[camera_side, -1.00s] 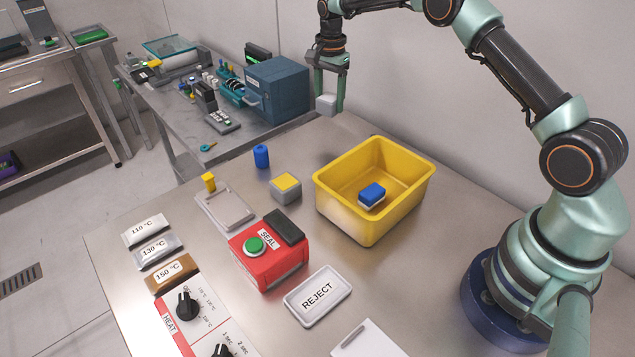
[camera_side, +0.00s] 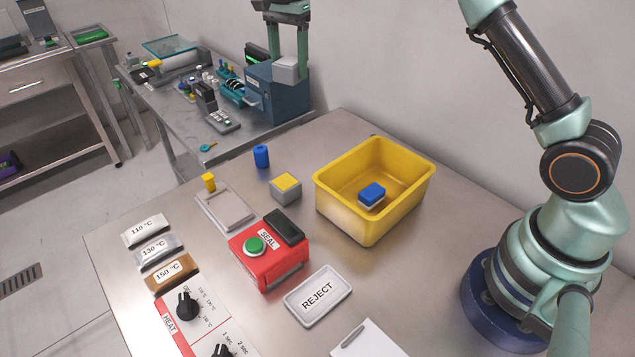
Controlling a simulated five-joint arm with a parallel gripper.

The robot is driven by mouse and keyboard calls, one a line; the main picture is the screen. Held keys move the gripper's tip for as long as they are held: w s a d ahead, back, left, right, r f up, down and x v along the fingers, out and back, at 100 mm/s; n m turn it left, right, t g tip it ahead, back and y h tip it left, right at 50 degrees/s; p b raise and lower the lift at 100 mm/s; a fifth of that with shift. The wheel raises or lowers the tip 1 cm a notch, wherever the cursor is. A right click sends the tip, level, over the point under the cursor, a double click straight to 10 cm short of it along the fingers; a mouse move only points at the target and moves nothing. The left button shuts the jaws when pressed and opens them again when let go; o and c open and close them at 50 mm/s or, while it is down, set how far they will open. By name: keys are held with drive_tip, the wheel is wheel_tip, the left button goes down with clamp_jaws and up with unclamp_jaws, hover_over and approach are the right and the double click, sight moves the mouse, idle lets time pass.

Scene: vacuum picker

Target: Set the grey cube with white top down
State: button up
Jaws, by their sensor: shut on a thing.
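My gripper (camera_side: 288,50) is at the top of the view, shut on the grey cube with white top (camera_side: 289,69). The cube hangs between the fingers, high up, and in the picture it overlaps the blue box on the side bench behind. My fingers cover part of its sides. The upper part of my gripper is cut off by the top edge of the picture.
A yellow bin (camera_side: 337,205) holds a blue-topped block (camera_side: 372,193).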

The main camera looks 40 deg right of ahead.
drive_tip(key=s+a+n, duration=0.2)
drive_tip(key=s+a, duration=0.4)
drive_tip(key=a, duration=0.7)
drive_tip(key=n, duration=0.3)
hover_over(282, 342)
drive_tip(key=f, duration=0.1)
wheel_tip(282, 342, down, 20)
drive_tip(key=shift+r, duration=0.1)
drive_tip(key=o, duration=1)
drive_tip(key=shift+f, duration=0.2)
drive_tip(key=shift+c, duration=0.2)
drive_tip(key=shift+o, duration=0.7)
